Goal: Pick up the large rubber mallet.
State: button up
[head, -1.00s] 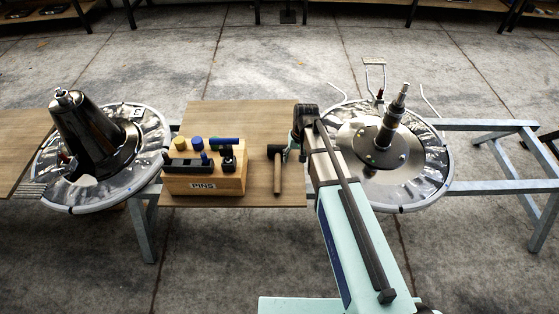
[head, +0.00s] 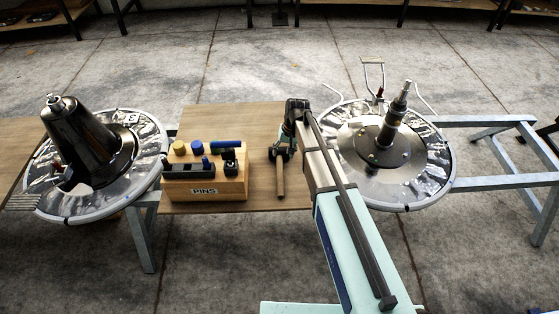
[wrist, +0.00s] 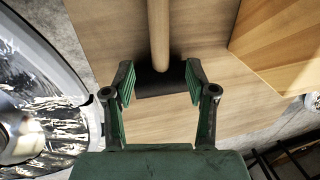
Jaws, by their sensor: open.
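The large rubber mallet has a black head and a pale wooden handle (head: 280,178). It stands or lies on the wooden board right of the pin block, its handle pointing toward the front in the head view. In the wrist view its handle (wrist: 158,35) comes in from the top and its black head (wrist: 160,82) shows between the fingers. My gripper (wrist: 158,84) is open, with one green finger on each side of the head. Whether the fingers touch the head cannot be told. In the head view my gripper (head: 284,152) is at the mallet's head and partly covers it.
A wooden block marked PINS (head: 205,188) holding several coloured pins stands left of the mallet. The wooden board (head: 255,120) is clear behind them. A round metal base with a dark cone (head: 80,135) is at left; another with an upright shaft (head: 392,130) is at right.

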aim_at(280, 163)
jog(key=shift+s+a+f+b, duration=0.15)
jog(key=shift+a+f, duration=0.1)
jog(key=shift+f, duration=0.95)
jog(key=shift+w+a+f+b, duration=0.1)
jog(key=shift+a+f, duration=0.1)
jog(key=shift+f, duration=0.95)
jog(key=shift+s+a+f+b, duration=0.15)
jog(key=shift+a+f, duration=0.1)
jog(key=shift+f, duration=0.95)
jog(key=shift+w, duration=0.1)
jog(key=shift+c, duration=0.4)
grip_shut()
